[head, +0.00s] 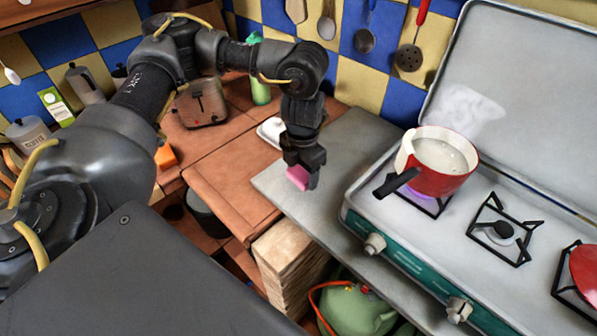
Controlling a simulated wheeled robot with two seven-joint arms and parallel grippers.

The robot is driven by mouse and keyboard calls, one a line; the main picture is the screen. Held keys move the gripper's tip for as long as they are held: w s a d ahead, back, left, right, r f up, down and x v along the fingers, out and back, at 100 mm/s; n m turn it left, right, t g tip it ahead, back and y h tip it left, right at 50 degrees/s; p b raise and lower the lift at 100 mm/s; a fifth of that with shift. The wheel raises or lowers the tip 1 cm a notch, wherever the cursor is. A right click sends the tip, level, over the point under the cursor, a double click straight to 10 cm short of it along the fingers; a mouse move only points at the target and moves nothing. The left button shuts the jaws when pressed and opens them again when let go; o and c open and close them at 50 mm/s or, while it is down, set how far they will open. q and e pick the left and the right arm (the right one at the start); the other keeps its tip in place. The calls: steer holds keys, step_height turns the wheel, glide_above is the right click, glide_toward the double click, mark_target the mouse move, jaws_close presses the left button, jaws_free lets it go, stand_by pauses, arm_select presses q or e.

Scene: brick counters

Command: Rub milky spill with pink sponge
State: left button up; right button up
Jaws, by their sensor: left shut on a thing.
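My left gripper (303,174) is shut on the pink sponge (298,177) and points down over the grey metal counter top (334,168), near its left end. The sponge is partly hidden by the fingers. I cannot tell whether it touches the surface. A red pot (443,182) with white milky liquid (440,155) and a white coating down its side stands on the stove's left burner, with steam above it. I cannot make out a clear milky spill on the counter. My right gripper is not in view.
The stove (408,235) with its raised lid (520,85) stands right of the gripper. The pot's black handle (397,182) sticks out toward the gripper. A white dish (271,132) lies behind it. A green gas bottle (357,310) stands below.

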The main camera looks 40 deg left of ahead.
arm_select(q)
step_height(320, 180, up, 2)
steer(key=shift+d+r+p, duration=0.1)
steer(key=shift+p, duration=0.55)
step_height(320, 180, up, 3)
steer(key=p, duration=0.2)
steer(key=shift+p, duration=0.4)
